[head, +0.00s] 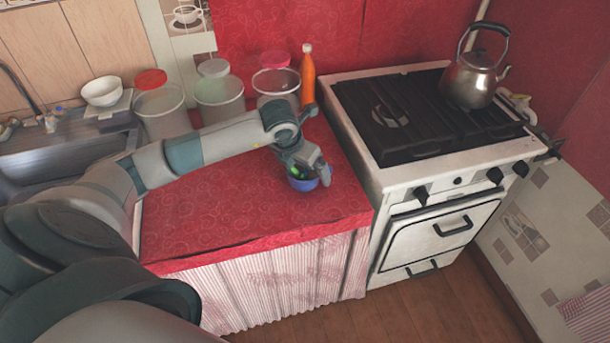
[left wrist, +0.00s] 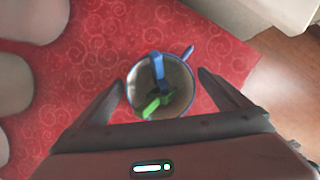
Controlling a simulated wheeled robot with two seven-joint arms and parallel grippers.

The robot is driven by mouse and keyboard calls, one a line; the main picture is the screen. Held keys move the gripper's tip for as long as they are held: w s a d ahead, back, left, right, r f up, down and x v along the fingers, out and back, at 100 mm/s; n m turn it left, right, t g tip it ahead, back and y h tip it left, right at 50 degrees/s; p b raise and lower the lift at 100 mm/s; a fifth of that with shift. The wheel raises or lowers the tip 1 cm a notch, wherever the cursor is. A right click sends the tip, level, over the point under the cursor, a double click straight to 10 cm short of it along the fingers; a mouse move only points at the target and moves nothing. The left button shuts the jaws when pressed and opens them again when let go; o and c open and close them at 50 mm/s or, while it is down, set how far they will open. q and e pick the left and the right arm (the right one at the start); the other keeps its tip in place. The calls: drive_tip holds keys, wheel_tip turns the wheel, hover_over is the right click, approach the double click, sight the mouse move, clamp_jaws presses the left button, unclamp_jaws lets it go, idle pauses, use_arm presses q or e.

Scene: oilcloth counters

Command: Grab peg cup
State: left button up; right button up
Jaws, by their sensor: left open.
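The peg cup (head: 303,184) is a small blue cup on the red counter, close to the stove. In the left wrist view the cup (left wrist: 181,106) is seen from above, with a green peg (left wrist: 152,105) and a blue peg (left wrist: 158,72) in it. Another bit of blue sticks out at its upper right rim. My left gripper (head: 308,172) is above and around the cup in the head view and partly hides it. In the left wrist view the fingers of my left gripper (left wrist: 161,82) are open, one on each side of the cup, with small gaps showing. My right gripper is not seen.
Several tubs, one of them red-lidded (head: 160,105), and an orange bottle (head: 308,76) stand at the back of the red counter (head: 220,205). A white stove (head: 385,180) with a kettle (head: 472,80) is at the right. The counter front is clear.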

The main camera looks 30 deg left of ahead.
use_arm(q)
drive_tip(key=c, duration=1.2)
drive_tip(key=shift+r, duration=0.2)
drive_tip(key=shift+c, duration=0.2)
drive_tip(key=shift+r+b, duration=0.35)
drive_tip(key=shift+r, duration=0.2)
drive_tip(key=r, duration=0.2)
drive_tip(key=b, duration=0.1)
drive_tip(key=shift+w+d+r, duration=0.1)
drive_tip(key=shift+d+r, duration=0.15)
drive_tip(key=shift+r, duration=0.15)
drive_tip(key=d+r+b, duration=0.2)
drive_tip(key=d+r, duration=0.4)
drive_tip(key=d, duration=0.5)
drive_tip(key=shift+w+r, duration=0.3)
drive_tip(key=shift+r, duration=0.1)
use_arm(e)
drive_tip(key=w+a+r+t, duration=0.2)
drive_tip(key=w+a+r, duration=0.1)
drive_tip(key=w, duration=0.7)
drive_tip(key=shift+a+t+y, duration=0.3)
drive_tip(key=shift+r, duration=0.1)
